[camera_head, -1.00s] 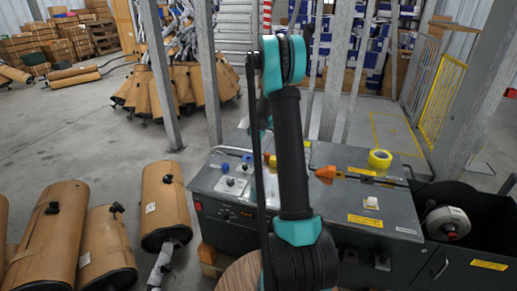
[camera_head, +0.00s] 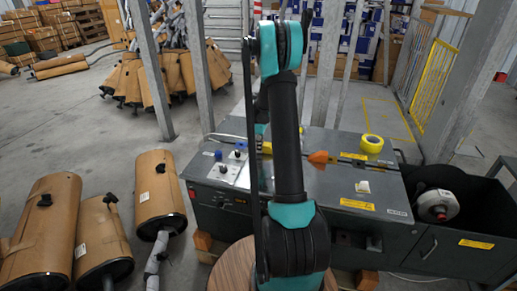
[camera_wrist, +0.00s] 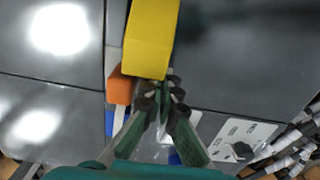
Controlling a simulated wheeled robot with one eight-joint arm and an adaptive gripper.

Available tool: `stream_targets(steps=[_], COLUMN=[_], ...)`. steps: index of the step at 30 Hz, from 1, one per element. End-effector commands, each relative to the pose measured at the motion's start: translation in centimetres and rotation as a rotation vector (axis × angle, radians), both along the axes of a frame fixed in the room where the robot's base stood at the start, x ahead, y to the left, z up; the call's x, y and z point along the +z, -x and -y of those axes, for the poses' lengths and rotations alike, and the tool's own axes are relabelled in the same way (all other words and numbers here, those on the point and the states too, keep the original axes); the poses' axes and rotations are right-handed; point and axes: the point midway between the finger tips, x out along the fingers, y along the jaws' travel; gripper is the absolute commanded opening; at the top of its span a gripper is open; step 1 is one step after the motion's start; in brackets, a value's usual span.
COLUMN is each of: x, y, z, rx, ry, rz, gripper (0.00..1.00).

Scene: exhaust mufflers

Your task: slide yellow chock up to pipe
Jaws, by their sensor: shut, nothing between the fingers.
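The yellow chock (camera_wrist: 151,38) is a bright yellow block at the top middle of the wrist view, on the grey bench top. My gripper (camera_wrist: 170,82) is shut and empty, with its fingertips at the chock's near end. I cannot tell whether they touch it. An orange block (camera_wrist: 120,88) sits just left of the fingertips. In the head view my arm hides the gripper and most of the bench around it; a small yellow patch (camera_head: 267,147) shows beside the arm. I cannot make out the pipe for certain.
The grey bench (camera_head: 335,190) also bears an orange pointed piece (camera_head: 318,158), a yellow tape roll (camera_head: 372,144) and a white panel with knobs (camera_head: 229,167). A dark open bin (camera_head: 480,215) stands at the right.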

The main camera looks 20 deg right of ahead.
Motion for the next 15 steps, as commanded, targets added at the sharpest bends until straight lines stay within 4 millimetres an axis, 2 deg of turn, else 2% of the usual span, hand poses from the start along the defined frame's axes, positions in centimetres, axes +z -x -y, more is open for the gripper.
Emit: stream_targets(steps=[8, 15], x=[0.0, 0.0], y=[2.7, 2.8], z=[4.0, 4.2], rx=[-0.004, -0.001], ry=[0.001, 0.001], rz=[-0.001, -0.001], gripper=[0.0, 0.0])
